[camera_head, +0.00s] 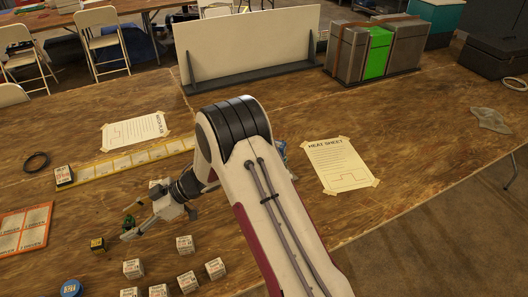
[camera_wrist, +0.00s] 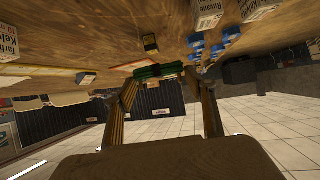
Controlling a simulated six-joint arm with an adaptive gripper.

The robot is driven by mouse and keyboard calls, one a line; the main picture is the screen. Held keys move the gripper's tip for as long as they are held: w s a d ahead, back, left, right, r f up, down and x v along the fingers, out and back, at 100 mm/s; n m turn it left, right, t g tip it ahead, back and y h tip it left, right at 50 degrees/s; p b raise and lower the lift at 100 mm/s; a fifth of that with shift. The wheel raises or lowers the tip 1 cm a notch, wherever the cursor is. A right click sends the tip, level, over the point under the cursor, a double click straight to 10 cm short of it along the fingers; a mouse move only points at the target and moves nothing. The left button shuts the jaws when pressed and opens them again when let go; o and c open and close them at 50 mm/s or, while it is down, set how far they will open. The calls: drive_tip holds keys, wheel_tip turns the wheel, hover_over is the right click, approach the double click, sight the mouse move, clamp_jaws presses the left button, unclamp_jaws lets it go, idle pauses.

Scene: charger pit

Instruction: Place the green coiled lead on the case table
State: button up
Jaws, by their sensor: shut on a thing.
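The green coiled lead (camera_wrist: 158,71) is a small dark green bundle between my fingertips in the wrist view. In the head view the lead (camera_head: 128,221) shows as a small green patch at the left. My gripper (camera_head: 131,223) is shut on it, low over the left front of the brown wooden table (camera_head: 240,225). I cannot tell from the head view how far the lead is above the wood. No surface is clearly marked as the case table.
Several white labelled boxes (camera_head: 185,244) and a small black-and-yellow block (camera_head: 97,244) stand near my gripper. An orange-and-white grid mat (camera_head: 24,230) lies left. A yellow strip (camera_head: 125,163), a white panel (camera_head: 250,45) and grey-green cases (camera_head: 376,50) lie farther back.

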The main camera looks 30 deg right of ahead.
sight(133, 224)
wheel_tip(133, 224, up, 12)
drive_tip(key=f, duration=0.1)
drive_tip(key=w+d+m+t+h, duration=0.2)
drive_tip(key=w+d+m+t, duration=0.2)
drive_tip(key=d, duration=1.2)
drive_tip(key=w+d+m+t+h, duration=0.2)
drive_tip(key=w+d+m+t, duration=0.15)
drive_tip(key=d, duration=1.15)
drive_tip(key=s+d+m+t+h, duration=0.1)
drive_tip(key=s+d+m+h, duration=0.2)
drive_tip(key=d, duration=0.8)
drive_tip(key=s+d+m+t+h, duration=0.1)
drive_tip(key=s+d+m+h, duration=0.2)
drive_tip(key=d, duration=0.8)
drive_tip(key=s+d+m+t+h, duration=0.1)
drive_tip(key=s+d+m+h, duration=0.2)
drive_tip(key=d, duration=0.9)
wheel_tip(133, 224, down, 11)
drive_tip(key=s, duration=0.1)
drive_tip(key=shift+s+r+g+y, duration=0.15)
drive_tip(key=shift+s+g+y, duration=0.15)
drive_tip(key=shift+g, duration=0.05)
